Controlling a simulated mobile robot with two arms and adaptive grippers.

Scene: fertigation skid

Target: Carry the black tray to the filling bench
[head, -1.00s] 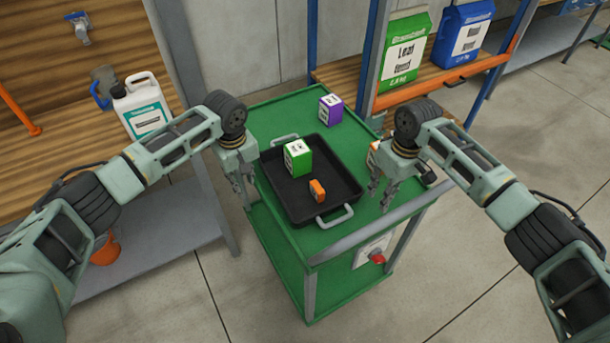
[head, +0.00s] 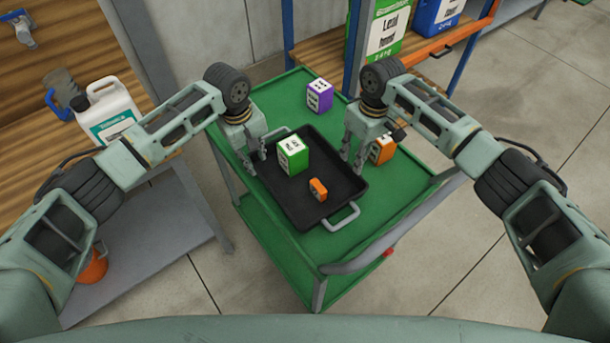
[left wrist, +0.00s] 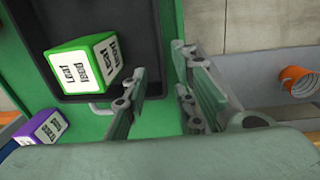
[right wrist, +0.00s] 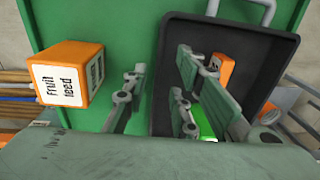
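The black tray (head: 275,201) lies flat on the green cart top, with a grey handle at its near end and another at its far end. In it stand a green-and-white box (head: 292,155) and a small orange box (head: 318,189). My left gripper (head: 255,161) is open at the tray's left long side; in the left wrist view its fingers (left wrist: 165,105) show on either side of the rim. My right gripper (head: 352,157) is open at the right long side; in the right wrist view the rim shows between its fingers (right wrist: 158,95). Contact cannot be told.
On the cart (head: 410,170), a purple box (head: 319,96) stands behind the tray and an orange box (head: 383,149) right beside my right gripper. A wooden bench with a white jug (head: 108,112) is at left. A shelf with large packs (head: 385,30) is behind right. Floor is clear at right.

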